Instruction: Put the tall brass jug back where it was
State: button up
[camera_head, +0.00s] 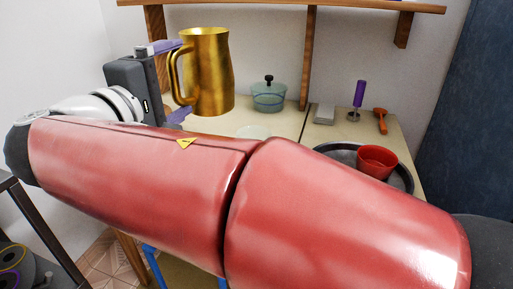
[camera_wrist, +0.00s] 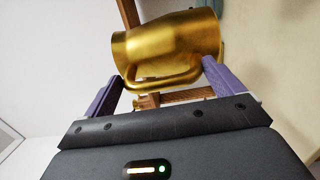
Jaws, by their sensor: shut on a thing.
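The tall brass jug (camera_head: 208,75) is upright in the head view, at the upper left, with its handle on the left side. My gripper (camera_head: 170,82) is beside the handle, with one purple finger above and one below. In the wrist view the jug (camera_wrist: 170,45) lies across the top, and its handle runs between the two purple fingers of my gripper (camera_wrist: 163,88). The gripper is shut on the jug. The jug appears held above the table; its base covers part of the table behind it. My red arm hides much of the table's front.
A lidded glass pot (camera_head: 268,96) stands on the table right of the jug. A pale round dish (camera_head: 253,131) is partly hidden by my arm. A dark round tray (camera_head: 402,178) holds a red cup (camera_head: 377,162). A purple-handled tool (camera_head: 358,98) and an orange utensil (camera_head: 381,120) are farther right. A wooden shelf (camera_head: 270,6) hangs above.

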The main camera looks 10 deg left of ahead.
jog(key=shift+r+p, duration=0.3)
jog(key=shift+r, duration=0.65)
